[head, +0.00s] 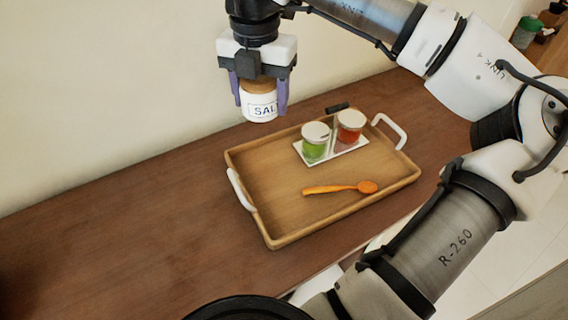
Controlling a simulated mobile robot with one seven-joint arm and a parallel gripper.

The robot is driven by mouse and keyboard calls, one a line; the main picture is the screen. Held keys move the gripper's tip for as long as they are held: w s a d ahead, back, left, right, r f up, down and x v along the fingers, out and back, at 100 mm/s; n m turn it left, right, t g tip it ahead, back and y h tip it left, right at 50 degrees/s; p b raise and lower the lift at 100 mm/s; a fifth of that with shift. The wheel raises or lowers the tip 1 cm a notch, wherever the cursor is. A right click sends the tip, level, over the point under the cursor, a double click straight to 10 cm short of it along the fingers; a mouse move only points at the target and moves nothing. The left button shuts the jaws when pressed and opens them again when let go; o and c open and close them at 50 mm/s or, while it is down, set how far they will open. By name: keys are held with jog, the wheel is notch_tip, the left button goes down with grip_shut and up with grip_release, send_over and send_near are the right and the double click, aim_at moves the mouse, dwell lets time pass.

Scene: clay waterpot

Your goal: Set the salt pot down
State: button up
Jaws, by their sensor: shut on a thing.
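The salt pot (261,104) is a white pot with a brown lid and a dark label reading "SAL", with the rest cut off by a finger. My gripper (260,98) points down and is shut on the salt pot, with one purple finger on each side. The pot looks upright and appears held above the table (140,215), behind the tray's far left edge. How high it is cannot be told exactly from this view.
A wooden tray (240,172) with white handles stands on the brown table. In it are a white rectangular dish (333,151) bearing a green jar (315,147) and a red jar (348,134), and an orange spoon (340,188). A small black object (337,108) lies behind. The table's left is clear.

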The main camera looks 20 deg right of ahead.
aim_at(262, 114)
notch_tip(262, 114, down, 16)
jog(key=b, duration=0.8)
jog(key=shift+f+b, duration=0.3)
jog(key=shift+b, duration=0.1)
jog(key=o, duration=1.1)
jog(key=shift+r, duration=0.1)
jog(key=shift+r, duration=0.1)
notch_tip(262, 114, up, 12)
jog(key=shift+r+p, duration=0.1)
jog(key=shift+p, duration=0.25)
